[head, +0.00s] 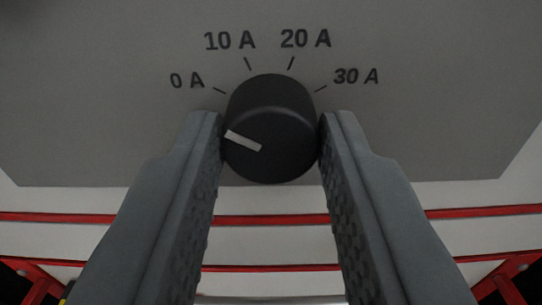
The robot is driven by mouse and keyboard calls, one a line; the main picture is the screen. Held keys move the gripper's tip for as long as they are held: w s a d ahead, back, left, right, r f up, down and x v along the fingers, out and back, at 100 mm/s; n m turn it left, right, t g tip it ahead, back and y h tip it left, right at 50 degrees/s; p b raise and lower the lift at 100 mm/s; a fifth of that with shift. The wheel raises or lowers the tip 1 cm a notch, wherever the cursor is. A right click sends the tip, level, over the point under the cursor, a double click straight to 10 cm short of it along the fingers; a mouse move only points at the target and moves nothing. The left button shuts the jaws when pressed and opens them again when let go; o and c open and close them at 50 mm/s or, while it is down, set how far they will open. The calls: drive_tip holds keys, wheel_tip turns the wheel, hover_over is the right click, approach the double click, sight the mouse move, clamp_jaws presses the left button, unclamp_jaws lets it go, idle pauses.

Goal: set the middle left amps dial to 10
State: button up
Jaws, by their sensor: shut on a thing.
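The amps dial (271,110) is a round black knob on a grey panel, in the middle of the head view. Its white pointer line slants left and slightly up, in line with the 0 A mark. The printed marks around its top read 0 A (187,80), 10 A (230,41), 20 A (305,38) and 30 A (356,76). My gripper (271,135) is shut on the dial, with one grey finger against its left side and the other against its right side.
The grey panel (90,110) fills the upper view and ends just below the dial. Below it are white surfaces with red horizontal bars (60,217). Red brackets and dark gaps show in the lower corners. No other dial is in view.

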drive_tip(key=m, duration=0.4)
drive_tip(key=shift+m, duration=1.8)
drive_tip(key=o, duration=1)
drive_tip(key=shift+c, duration=0.2)
drive_tip(key=s, duration=1.7)
drive_tip(key=shift+s+a, duration=0.25)
